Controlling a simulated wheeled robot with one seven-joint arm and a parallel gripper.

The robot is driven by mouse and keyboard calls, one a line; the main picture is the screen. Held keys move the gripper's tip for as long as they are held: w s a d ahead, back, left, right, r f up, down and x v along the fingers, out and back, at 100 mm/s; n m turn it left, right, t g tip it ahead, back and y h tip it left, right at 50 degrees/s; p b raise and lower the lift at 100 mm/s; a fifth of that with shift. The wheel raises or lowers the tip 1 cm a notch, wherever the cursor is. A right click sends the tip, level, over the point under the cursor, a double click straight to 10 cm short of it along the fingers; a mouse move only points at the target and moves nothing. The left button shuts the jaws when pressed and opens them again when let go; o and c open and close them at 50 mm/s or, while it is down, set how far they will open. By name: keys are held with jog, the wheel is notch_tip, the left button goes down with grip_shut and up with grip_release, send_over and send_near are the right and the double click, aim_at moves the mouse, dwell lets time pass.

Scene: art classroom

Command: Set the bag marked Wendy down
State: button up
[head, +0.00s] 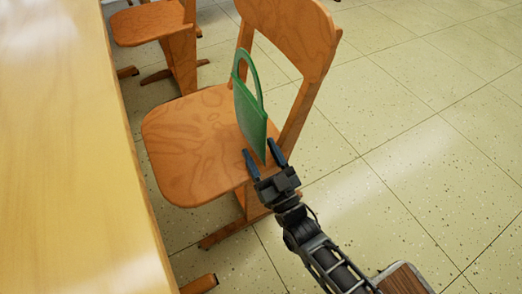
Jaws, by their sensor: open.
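A green bag (250,118) with a looped handle stands upright on the seat of a wooden chair (185,150), near the seat's right side by the backrest. No name shows on the side of the bag that I see. My gripper (263,157) is open at the bag's near lower edge, with one finger on each side of that edge. I cannot tell whether the fingers touch the bag.
A long wooden table (65,160) runs along the left. The chair's backrest (290,35) rises behind the bag. Another wooden chair (150,22) stands farther back at the top left. The tiled floor (430,140) on the right is clear.

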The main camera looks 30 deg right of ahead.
jog(key=p+v, duration=0.1)
jog(key=v, duration=1)
jog(key=shift+s, duration=0.3)
jog(key=shift+s+f, duration=0.1)
jog(key=s+d+r+g, duration=0.1)
jog(key=s+r+g, duration=0.4)
jog(key=s, duration=0.9)
jog(key=s+d+r+g, duration=0.1)
jog(key=s+r, duration=0.3)
jog(key=r, duration=0.3)
jog(key=s+d+r+g, duration=0.1)
jog(key=s+r, duration=0.3)
jog(key=r, duration=0.3)
jog(key=shift+s+r+g, duration=0.15)
jog(key=shift+r+g, duration=0.15)
